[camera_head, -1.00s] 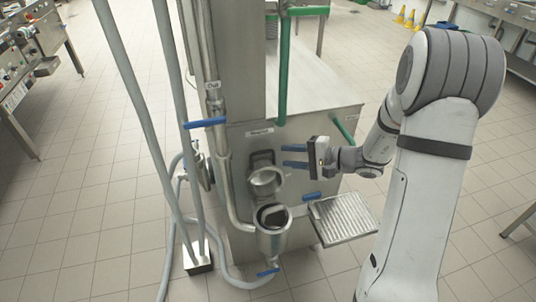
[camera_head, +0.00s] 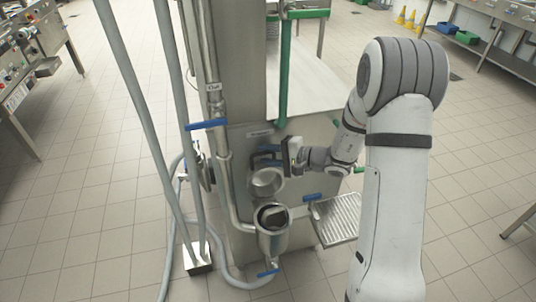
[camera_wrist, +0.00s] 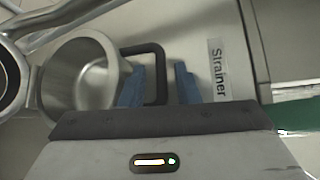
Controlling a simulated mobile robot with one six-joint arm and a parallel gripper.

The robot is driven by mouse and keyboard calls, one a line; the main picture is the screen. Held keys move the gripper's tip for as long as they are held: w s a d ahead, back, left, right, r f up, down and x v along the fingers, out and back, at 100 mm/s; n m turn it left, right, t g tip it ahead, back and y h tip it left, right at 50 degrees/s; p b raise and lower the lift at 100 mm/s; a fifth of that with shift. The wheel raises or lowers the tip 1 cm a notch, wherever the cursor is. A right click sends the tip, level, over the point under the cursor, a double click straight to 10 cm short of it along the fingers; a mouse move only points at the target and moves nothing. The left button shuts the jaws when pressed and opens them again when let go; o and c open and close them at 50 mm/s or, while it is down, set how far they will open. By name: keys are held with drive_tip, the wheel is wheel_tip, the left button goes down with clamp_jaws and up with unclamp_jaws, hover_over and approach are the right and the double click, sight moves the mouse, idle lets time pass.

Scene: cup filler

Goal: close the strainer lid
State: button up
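The strainer, a round metal cup (camera_head: 266,182) with its open mouth showing, is on the front of the steel cabinet. It also shows at the left of the wrist view (camera_wrist: 84,78). A black loop handle (camera_wrist: 161,60) is beside it, under a "Strainer" label (camera_wrist: 217,68). I cannot tell from these views how the lid is hinged. My gripper (camera_head: 268,155) is just above and behind the cup, pointing left. In the wrist view my gripper (camera_wrist: 158,84) is open, its blue fingers either side of one handle bar. Contact cannot be told.
A metal funnel-like vessel (camera_head: 272,234) with a dark inside stands just in front of the strainer. A ribbed drip tray (camera_head: 338,221) is to its right. A pipe with a blue lever (camera_head: 206,124) and grey hoses stand at the left.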

clamp_jaws()
idle(0.3)
drive_tip(key=shift+d+f+b, duration=0.1)
drive_tip(key=shift+b, duration=0.2)
